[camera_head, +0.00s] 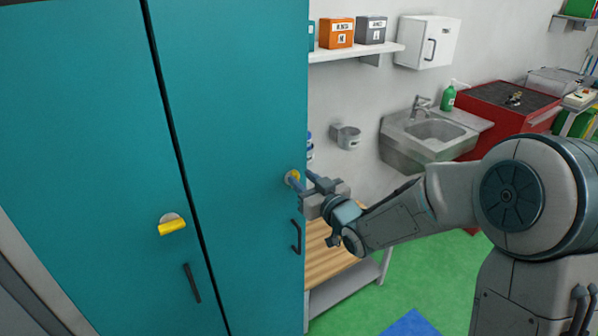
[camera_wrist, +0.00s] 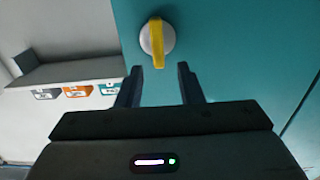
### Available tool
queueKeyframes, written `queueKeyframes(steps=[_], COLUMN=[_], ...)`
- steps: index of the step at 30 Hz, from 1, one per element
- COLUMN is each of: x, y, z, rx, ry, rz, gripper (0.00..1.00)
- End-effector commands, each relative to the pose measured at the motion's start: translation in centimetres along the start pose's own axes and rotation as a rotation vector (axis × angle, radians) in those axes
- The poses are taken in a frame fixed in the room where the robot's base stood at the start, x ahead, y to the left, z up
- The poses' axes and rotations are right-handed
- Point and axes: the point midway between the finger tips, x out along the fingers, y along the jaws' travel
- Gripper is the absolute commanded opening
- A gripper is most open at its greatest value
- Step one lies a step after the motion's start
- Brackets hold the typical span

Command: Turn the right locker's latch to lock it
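The right locker (camera_head: 240,130) is a teal door, closed, with a black handle (camera_head: 296,237) near its right edge. Its latch (camera_head: 292,178) is a yellow lever on a round grey plate, partly hidden by my gripper in the head view. In the wrist view the latch (camera_wrist: 157,42) stands upright, its lower end close to the gap between my fingertips. My gripper (camera_wrist: 158,80) is open, with its two dark fingers apart and nothing between them. It also shows in the head view (camera_head: 301,181), reaching the latch from the right.
The left locker (camera_head: 80,130) has its own yellow latch (camera_head: 172,225), lying near level, and a black handle (camera_head: 192,283). A wooden-topped bench (camera_head: 330,262) stands right of the lockers, below my forearm. A wall shelf (camera_head: 350,53) holds several boxes. Green floor is open at the lower right.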

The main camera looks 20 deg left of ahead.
Motion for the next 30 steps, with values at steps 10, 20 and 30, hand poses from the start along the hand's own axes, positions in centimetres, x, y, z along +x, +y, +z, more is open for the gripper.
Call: queueKeyframes(steps=[10,20,30], x=[2.5,2.6,2.5], y=[0.0,0.0,0.0], z=[0.0,0.0,0.3], rx=[0.0,0.0,0.007], ry=[0.0,0.0,-0.005], rz=[0.0,0.0,0.0], gripper=[0.34,0.11,0.0])
